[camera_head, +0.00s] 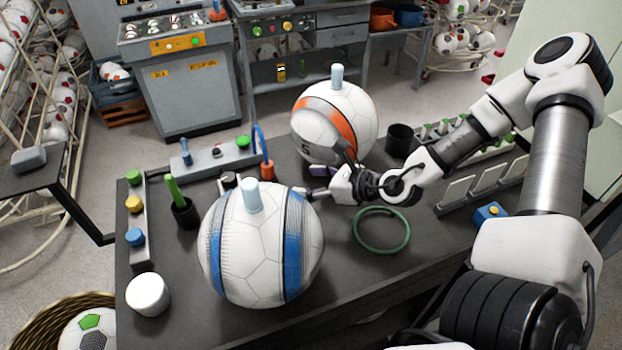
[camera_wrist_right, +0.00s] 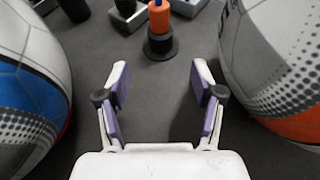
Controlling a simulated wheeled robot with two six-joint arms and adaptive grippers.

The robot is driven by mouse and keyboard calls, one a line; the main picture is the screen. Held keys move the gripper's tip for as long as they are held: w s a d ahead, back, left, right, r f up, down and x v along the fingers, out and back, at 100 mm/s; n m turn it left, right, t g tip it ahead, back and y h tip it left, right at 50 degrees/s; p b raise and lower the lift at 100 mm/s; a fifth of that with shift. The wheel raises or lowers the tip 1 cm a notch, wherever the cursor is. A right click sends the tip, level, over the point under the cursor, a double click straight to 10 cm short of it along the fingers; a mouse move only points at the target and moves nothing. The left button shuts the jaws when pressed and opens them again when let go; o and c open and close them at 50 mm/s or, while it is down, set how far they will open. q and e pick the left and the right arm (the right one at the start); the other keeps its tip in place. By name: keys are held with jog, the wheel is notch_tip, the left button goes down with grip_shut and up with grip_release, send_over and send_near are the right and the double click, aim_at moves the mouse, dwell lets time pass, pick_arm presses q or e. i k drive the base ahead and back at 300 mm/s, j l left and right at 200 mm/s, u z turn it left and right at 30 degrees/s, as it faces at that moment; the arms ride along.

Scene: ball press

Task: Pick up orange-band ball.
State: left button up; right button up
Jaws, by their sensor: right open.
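The orange-band ball (camera_head: 352,115) is white with orange bands and stands at the back of the dark table, a pale blue peg on its top. It also shows at the right edge of the right wrist view (camera_wrist_right: 285,65). My right gripper (camera_head: 314,181) is in the gap between this ball and the blue-band ball (camera_head: 262,245). In the wrist view its purple-padded fingers (camera_wrist_right: 160,84) are spread with only bare table between them. The orange-band ball is to the right of the fingers, not between them. My arm covers part of its lower side. My left gripper is not in view.
The blue-band ball also shows at left in the wrist view (camera_wrist_right: 30,95). An orange peg (camera_wrist_right: 159,18) stands ahead of the fingers. A green ring (camera_head: 381,230) lies to the right, a white cylinder (camera_head: 148,294) front left. A black cup (camera_head: 400,140) stands right of the orange-band ball.

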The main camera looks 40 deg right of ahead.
aim_at(328, 111)
jog(key=k+l, duration=0.3)
jog(key=k, duration=0.15)
jog(key=k+l, duration=0.3)
jog(key=k, duration=0.15)
jog(key=k+l, duration=0.3)
jog(key=k, duration=0.15)
